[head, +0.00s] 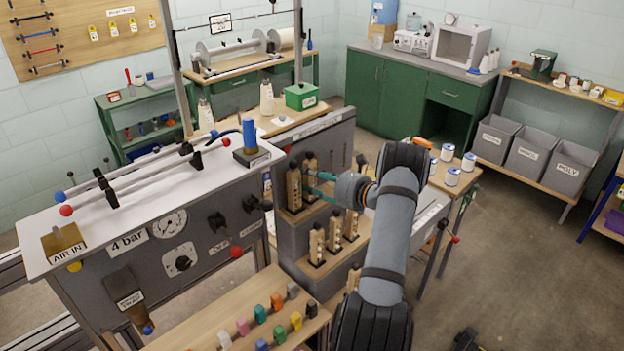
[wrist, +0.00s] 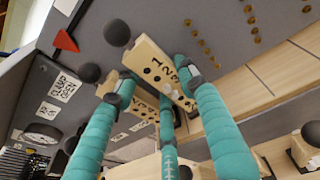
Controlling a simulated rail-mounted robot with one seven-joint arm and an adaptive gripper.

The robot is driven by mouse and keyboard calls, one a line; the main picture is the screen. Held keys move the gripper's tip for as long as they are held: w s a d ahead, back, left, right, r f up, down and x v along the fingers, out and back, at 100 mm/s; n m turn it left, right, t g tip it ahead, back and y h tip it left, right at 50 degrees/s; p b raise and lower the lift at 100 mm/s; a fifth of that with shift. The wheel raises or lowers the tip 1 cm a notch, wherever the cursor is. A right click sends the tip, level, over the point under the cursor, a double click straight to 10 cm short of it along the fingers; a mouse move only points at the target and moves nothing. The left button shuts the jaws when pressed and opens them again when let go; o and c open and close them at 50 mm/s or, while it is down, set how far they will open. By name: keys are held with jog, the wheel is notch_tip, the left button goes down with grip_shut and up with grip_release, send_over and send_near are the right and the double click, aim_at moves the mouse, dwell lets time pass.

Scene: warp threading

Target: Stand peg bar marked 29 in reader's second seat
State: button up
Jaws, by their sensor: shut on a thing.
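My gripper (head: 326,186) has teal fingers and is at the upper block of the reader (head: 284,222). In the wrist view my gripper (wrist: 153,82) is shut on a pale wooden peg bar (wrist: 150,62) with a black ball end, black dots and digits. A 1 and a 2 show, but I cannot read the whole mark as 29. In the head view the held bar (head: 309,172) is upright beside another bar (head: 293,188). Fingers partly hide it, and I cannot tell whether its foot is seated. A second bar (wrist: 137,108) shows behind the fingers in the wrist view.
Several more peg bars (head: 317,244) stand on the lower step of the block. The grey control cabinet (head: 205,228) is close on the left, with a red knob (head: 237,252). A wooden shelf with coloured pegs (head: 243,327) is in front. Open floor (head: 500,240) lies right.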

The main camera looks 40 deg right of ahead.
jog(key=shift+f, duration=0.25)
jog(key=o, duration=1.2)
jog(key=shift+s, duration=0.1)
jog(key=v, duration=1.2)
